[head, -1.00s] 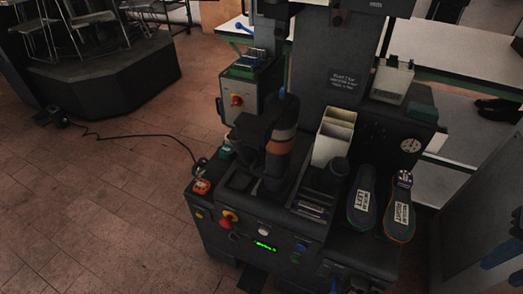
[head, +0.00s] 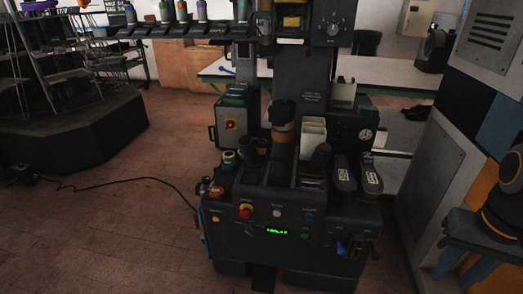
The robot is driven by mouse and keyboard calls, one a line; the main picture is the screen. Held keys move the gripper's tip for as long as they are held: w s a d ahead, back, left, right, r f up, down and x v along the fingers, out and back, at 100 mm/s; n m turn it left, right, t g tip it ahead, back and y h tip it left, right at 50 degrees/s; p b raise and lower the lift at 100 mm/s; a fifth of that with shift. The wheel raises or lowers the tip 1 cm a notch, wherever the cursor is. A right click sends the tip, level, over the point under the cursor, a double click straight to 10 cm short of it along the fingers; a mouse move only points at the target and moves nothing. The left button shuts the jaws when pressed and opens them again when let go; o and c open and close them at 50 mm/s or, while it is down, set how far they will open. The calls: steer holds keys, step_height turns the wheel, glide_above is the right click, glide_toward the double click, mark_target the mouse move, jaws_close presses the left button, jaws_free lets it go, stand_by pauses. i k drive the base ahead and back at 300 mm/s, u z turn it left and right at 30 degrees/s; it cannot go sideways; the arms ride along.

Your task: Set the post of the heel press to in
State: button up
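The heel press (head: 250,180) stands in the middle of the head view, a dark machine with a front panel and a green lit display (head: 276,231). An upright dark part with an orange-brown band (head: 283,131) stands on its left side. A shorter dark post-like part (head: 320,157) stands to the right of it, beside a pale open bin (head: 312,138). I cannot tell which of these is the post, or whether it is in or out. My gripper is not in view.
Two labelled insoles (head: 344,174) lie at the right. A grey cabinet (head: 432,185) stands close on the right. A black cable (head: 120,182) crosses the tiled floor at left, otherwise clear.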

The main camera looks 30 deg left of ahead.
mark_target(282, 112)
steer(key=u, duration=0.55)
steer(key=i, duration=0.65)
steer(key=u, duration=0.75)
steer(key=i, duration=0.35)
steer(key=u, duration=0.8)
steer(key=k, duration=0.75)
steer(key=z, duration=0.9)
steer(key=i, duration=0.5)
